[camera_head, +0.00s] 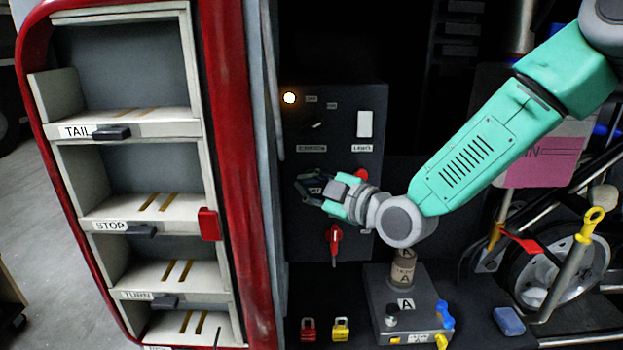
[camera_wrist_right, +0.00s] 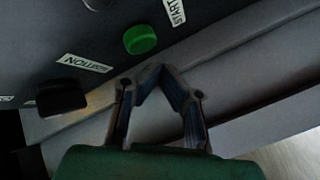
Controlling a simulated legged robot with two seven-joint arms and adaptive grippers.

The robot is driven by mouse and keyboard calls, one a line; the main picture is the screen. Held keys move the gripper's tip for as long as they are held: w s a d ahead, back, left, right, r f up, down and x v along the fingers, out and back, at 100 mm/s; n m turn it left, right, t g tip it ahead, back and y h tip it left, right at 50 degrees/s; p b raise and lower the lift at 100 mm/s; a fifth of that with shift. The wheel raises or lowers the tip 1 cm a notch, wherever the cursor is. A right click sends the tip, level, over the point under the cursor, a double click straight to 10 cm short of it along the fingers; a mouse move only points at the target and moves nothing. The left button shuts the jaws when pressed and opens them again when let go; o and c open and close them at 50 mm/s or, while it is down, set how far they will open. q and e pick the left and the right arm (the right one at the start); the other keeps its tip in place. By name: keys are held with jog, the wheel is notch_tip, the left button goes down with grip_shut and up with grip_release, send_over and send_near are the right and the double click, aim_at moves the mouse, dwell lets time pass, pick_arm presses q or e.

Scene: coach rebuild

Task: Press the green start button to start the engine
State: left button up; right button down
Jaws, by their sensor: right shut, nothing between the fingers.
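The green start button (camera_wrist_right: 140,39) shows in the right wrist view as a round cap on a dark panel, beside a START label (camera_wrist_right: 175,10). In the head view I cannot make it out; my gripper covers that part of the control panel (camera_head: 335,225). My right gripper (camera_head: 306,188) is in front of the panel's left side, shut and empty. In the wrist view its fingertips (camera_wrist_right: 160,72) meet just below and right of the button in the picture, with a visible gap to it. My left gripper is not in view.
The panel bears a lit lamp (camera_head: 289,98), a white switch (camera_head: 365,123) and a red lever (camera_head: 335,240). A red-framed shelf (camera_head: 236,170) stands left. Below are red (camera_head: 308,329) and yellow (camera_head: 341,329) padlocks and a grey box (camera_head: 390,311).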

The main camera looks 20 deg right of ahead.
jog(key=shift+w+d, duration=0.15)
jog(key=shift+d, duration=0.5)
jog(key=shift+w+a, duration=0.15)
jog(key=shift+a, duration=0.3)
jog(key=shift+w+a+r, duration=0.1)
jog(key=shift+w+a, duration=0.05)
jog(key=shift+a, duration=0.3)
jog(key=shift+w+d, duration=0.2)
jog(key=shift+d, duration=0.35)
jog(key=shift+s+a, duration=0.1)
jog(key=shift+a, duration=0.1)
jog(key=shift+v, duration=0.95)
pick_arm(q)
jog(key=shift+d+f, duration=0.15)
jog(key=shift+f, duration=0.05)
pick_arm(e)
jog(key=shift+d+f, duration=0.15)
jog(key=shift+f, duration=0.05)
